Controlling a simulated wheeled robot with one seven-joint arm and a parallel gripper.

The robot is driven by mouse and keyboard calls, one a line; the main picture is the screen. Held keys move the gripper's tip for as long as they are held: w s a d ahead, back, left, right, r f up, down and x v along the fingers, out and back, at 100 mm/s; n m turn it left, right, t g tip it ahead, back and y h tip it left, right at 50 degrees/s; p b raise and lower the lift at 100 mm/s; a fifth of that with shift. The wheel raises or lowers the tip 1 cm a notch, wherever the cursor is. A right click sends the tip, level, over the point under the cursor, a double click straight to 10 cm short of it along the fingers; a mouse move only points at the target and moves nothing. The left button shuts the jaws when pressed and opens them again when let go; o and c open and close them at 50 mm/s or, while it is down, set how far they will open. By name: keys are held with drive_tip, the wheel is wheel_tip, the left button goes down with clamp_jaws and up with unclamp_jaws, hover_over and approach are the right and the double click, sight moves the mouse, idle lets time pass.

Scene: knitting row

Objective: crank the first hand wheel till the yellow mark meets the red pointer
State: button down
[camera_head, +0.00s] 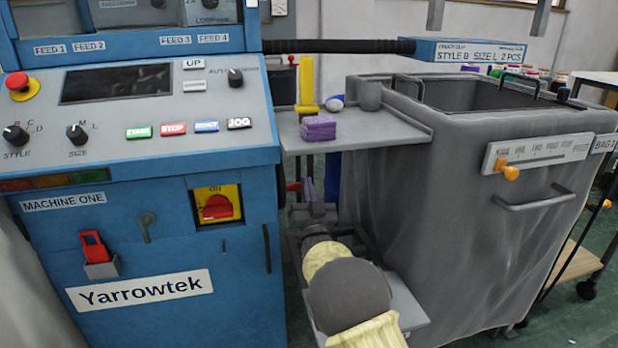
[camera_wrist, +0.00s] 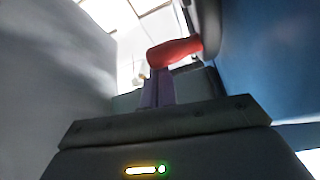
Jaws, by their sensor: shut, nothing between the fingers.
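My gripper (camera_head: 309,188) is low in the gap between the blue machine (camera_head: 240,300) and the grey bag bin (camera_head: 400,215), its purple fingers together and empty. In the wrist view, the fingers (camera_wrist: 158,88) point up toward a rounded red part (camera_wrist: 175,50). Their tips are very close to it; I cannot tell whether they touch. The red part joins a dark grey curved piece (camera_wrist: 208,28), perhaps the hand wheel, beside the machine's blue side. A bit of red (camera_head: 294,186) also shows left of the fingers in the head view. No yellow mark or pointer can be made out.
A grey shelf (camera_head: 400,133) above my gripper holds a purple block (camera_head: 318,127), a yellow upright piece (camera_head: 306,85) and a dark cup (camera_head: 370,95). The gap between machine and bin is narrow. Green floor (camera_head: 580,290) shows at the right.

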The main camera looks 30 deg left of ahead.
wheel_tip(320, 180, up, 4)
drive_tip(key=d+p, duration=0.1)
drive_tip(key=p, duration=0.1)
drive_tip(key=p+v, duration=0.1)
drive_tip(key=v, duration=0.9)
drive_tip(key=shift+p, duration=0.4)
